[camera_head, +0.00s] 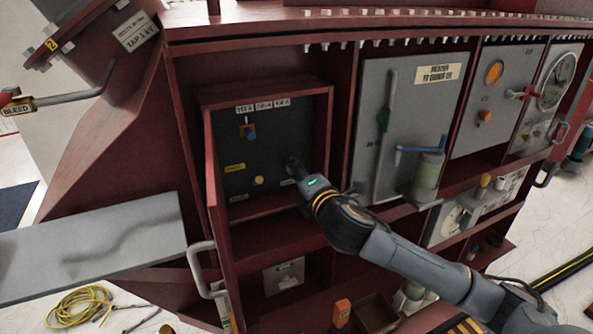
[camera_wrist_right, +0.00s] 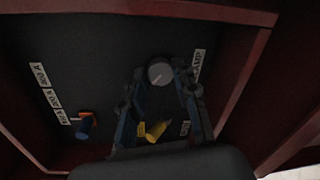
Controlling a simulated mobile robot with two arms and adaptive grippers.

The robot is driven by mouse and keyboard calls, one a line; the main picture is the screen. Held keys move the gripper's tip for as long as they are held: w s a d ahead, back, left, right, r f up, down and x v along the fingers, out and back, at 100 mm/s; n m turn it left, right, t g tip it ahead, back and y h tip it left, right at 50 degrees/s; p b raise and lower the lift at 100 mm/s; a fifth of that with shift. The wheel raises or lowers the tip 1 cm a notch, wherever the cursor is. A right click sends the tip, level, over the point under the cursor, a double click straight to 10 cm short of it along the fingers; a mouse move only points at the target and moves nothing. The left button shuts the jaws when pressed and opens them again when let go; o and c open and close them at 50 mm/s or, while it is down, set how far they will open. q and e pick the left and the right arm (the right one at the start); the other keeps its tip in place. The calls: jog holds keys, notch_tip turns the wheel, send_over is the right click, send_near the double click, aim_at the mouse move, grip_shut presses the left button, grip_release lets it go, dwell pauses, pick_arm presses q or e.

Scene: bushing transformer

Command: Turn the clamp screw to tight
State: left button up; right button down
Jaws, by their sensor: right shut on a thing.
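The clamp screw (camera_wrist_right: 160,72) is a round grey knob with a pale line on its face. It sits on a dark panel (camera_head: 227,122) inside a red box, beside a partly hidden label that reads like "CLAMP" (camera_wrist_right: 198,66). My right gripper (camera_wrist_right: 161,77) has its two fingers on either side of the knob and is shut on it. In the head view my right gripper (camera_head: 293,165) reaches the right part of the panel and hides the knob. My left gripper is not in view.
A blue knob with an orange bracket (camera_head: 251,133) and a yellow knob (camera_head: 258,180) are on the same panel. The red box rim (camera_head: 209,165) surrounds it.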

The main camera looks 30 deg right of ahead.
jog(key=m, duration=0.4)
jog(key=shift+y, duration=0.3)
jog(key=shift+d+m+p, duration=0.1)
jog(key=shift+m+p, duration=0.45)
jog(key=shift+m, duration=1.45)
jog(key=shift+y, duration=0.3)
jog(key=c, duration=1)
grip_release()
jog(key=shift+s+f, duration=0.1)
jog(key=shift+s, duration=0.45)
jog(key=s, duration=0.7)
jog(key=s+r, duration=0.1)
jog(key=s, duration=0.3)
